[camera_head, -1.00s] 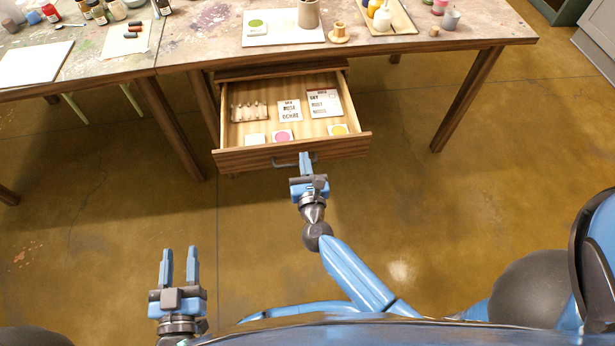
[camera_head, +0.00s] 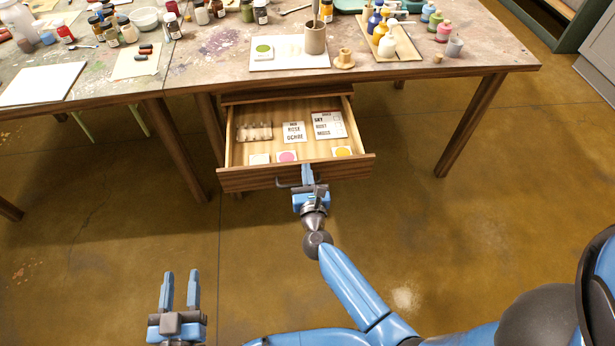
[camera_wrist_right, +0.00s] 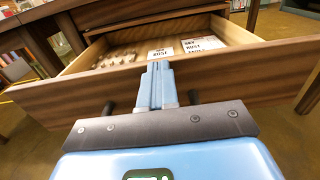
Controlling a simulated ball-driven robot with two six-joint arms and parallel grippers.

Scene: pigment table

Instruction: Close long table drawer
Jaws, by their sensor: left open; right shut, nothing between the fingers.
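The long table drawer (camera_head: 240,180) is pulled out under the table, with cards, colour swatches and a small rack in it. It also shows in the right wrist view (camera_wrist_right: 60,97). Its dark handle (camera_head: 281,183) is on the front face. My right gripper (camera_head: 307,173) is shut and empty, with its fingertips at the drawer front by the handle. In the right wrist view its fingers (camera_wrist_right: 157,85) lie between the two handle posts; whether they touch the front is unclear. My left gripper (camera_head: 181,290) is open and empty, low over the floor, away from the drawer.
The long table (camera_head: 450,66) carries a white board, a cup, a tray of bottles and jars. Its legs (camera_head: 470,125) stand either side of the drawer. A second table (camera_head: 100,75) adjoins at left. The floor (camera_head: 480,230) in front is clear.

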